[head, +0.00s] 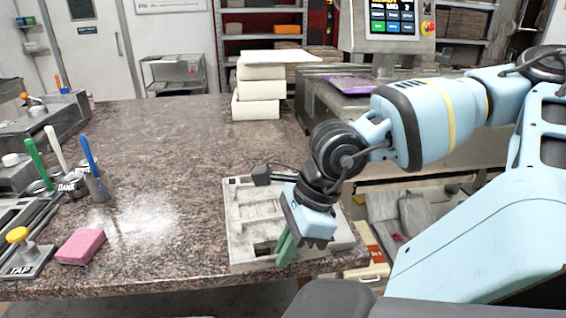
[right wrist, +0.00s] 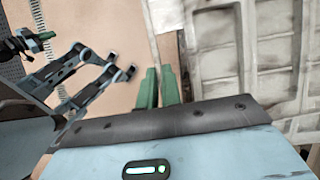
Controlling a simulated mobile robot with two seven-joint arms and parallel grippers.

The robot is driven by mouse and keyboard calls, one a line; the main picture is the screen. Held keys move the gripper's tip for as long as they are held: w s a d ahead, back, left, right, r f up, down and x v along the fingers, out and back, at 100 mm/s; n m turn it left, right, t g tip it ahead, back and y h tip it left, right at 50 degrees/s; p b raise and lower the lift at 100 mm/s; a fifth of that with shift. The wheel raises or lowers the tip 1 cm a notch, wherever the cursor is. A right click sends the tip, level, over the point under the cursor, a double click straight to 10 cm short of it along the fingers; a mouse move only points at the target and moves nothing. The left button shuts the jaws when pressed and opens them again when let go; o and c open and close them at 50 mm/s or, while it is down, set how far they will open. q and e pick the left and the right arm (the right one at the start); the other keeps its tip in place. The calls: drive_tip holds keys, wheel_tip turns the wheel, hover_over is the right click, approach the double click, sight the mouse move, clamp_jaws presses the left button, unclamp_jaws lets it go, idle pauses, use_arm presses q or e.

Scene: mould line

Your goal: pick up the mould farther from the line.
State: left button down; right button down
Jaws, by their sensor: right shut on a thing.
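A pale grey mould (head: 238,225) with several recessed compartments lies at the front right corner of the speckled table. In the right wrist view the mould (right wrist: 215,45) fills the right side. My right gripper (head: 286,248) comes down on the mould's near part, its green fingers shut on it. In the right wrist view the green fingers (right wrist: 158,88) stand close together at the mould's edge, on a thin wall of it. Whether the mould is lifted off the table I cannot tell. My left gripper does not show in the head view.
Pale blocks (head: 256,90) are stacked at the table's back. A pink sponge (head: 81,246), a yellow-knobbed tool (head: 20,250) and upright brushes (head: 92,165) stand at the left. A machine with a screen (head: 391,22) is behind. The middle of the table (head: 170,140) is clear.

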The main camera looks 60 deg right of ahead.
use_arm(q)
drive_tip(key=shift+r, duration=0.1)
use_arm(e)
drive_tip(key=shift+r, duration=0.2)
